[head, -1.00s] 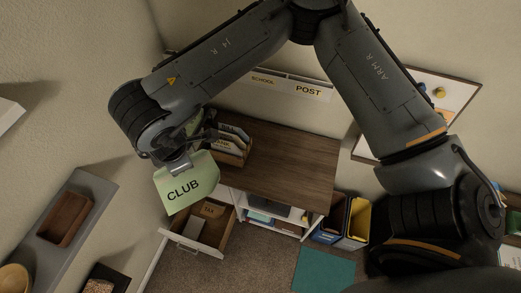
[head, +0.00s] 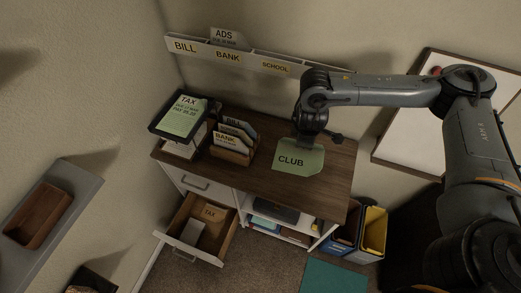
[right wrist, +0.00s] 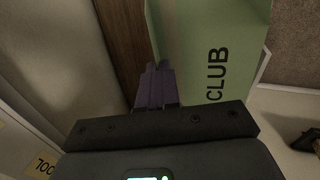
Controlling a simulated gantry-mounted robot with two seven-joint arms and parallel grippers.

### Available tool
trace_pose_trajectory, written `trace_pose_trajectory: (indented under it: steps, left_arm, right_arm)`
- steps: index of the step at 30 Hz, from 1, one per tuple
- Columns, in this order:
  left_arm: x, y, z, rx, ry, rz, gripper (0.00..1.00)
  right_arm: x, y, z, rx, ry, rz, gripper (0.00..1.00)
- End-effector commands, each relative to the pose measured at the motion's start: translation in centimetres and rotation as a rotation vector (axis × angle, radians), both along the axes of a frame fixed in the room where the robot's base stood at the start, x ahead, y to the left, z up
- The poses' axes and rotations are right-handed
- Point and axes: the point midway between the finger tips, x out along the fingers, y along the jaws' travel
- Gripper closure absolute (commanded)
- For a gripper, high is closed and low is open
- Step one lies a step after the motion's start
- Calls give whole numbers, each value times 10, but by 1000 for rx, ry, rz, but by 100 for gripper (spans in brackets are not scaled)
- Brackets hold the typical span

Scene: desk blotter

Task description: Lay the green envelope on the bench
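The green envelope (head: 305,163), marked CLUB, hangs from my right gripper (head: 308,139) over the right part of the brown wooden top (head: 262,180) of the white cabinet, which I take for the bench. I cannot tell whether it touches the wood. In the right wrist view my right gripper's fingers (right wrist: 157,82) are close together at the edge of the envelope (right wrist: 225,30), which extends away from them with its lettering in sight. My left gripper is not in view.
A holder with BILL and BANK envelopes (head: 232,142) and a black tray with a TAX sheet (head: 183,118) stand left on the wooden top. A wall rack (head: 265,66) runs behind. Below, a drawer (head: 199,228) stands open. The top's front right is clear.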

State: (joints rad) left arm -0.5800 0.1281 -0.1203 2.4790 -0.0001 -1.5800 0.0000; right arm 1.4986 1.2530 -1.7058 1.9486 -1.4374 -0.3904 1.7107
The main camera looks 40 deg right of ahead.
Motion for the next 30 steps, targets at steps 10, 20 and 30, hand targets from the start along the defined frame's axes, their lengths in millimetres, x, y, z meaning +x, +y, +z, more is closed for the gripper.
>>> trace_pose_trajectory:
  steps: [10,20,30]
  left_arm:
    - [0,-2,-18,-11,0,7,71]
    - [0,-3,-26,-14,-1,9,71]
    - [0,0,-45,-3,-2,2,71]
  right_arm:
    - [-34,-34,-35,7,11,-47,100]
    - [-52,-50,-50,9,14,-63,100]
    - [-95,-75,-87,13,19,-86,100]
